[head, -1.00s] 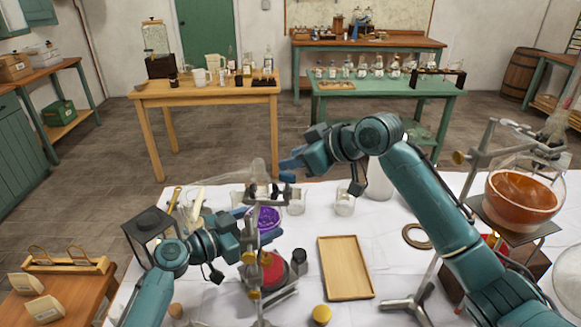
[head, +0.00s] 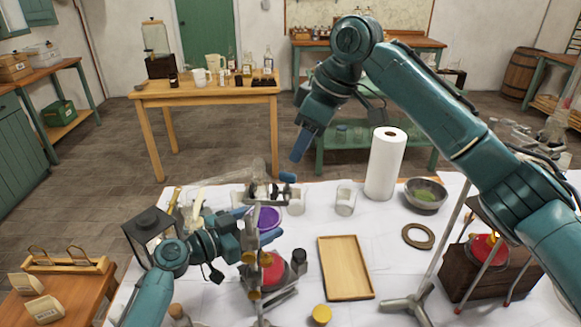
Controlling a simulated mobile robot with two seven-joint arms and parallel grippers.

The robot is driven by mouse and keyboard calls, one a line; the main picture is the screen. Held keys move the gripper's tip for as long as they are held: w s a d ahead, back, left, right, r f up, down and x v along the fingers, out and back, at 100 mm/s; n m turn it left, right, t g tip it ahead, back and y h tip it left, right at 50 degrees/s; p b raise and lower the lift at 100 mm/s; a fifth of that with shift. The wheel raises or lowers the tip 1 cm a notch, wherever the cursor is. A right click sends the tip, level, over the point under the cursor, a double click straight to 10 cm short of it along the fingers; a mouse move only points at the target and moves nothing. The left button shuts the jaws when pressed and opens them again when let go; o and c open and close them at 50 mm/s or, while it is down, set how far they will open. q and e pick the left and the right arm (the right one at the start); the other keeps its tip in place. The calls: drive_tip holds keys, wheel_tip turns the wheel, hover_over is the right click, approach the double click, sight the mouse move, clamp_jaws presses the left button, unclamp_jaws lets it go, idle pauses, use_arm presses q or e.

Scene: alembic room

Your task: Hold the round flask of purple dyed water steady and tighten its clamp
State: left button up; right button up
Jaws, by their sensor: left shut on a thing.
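The round flask of purple dyed water (head: 268,215) is on a metal stand (head: 254,262) at the left middle of the white-covered table. A clamp (head: 268,192) is at the flask's top, partly in front of it. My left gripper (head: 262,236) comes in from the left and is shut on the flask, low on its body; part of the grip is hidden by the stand. My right gripper (head: 299,148) hangs above and behind the clamp, pointing down and apart from it. It is seen edge-on, so its opening is unclear.
A red burner (head: 272,268) is below the flask. A wooden tray (head: 345,267), yellow lid (head: 321,314) and glass beaker (head: 345,200) are nearby. A paper roll (head: 385,163), grey bowl (head: 426,194) and ring (head: 418,236) are to the right. The cloth around the tray is mostly clear.

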sight(287, 173)
drive_tip(key=x, duration=0.6)
drive_tip(key=shift+a+f, duration=0.2)
drive_tip(key=shift+f, duration=0.05)
clamp_jaws()
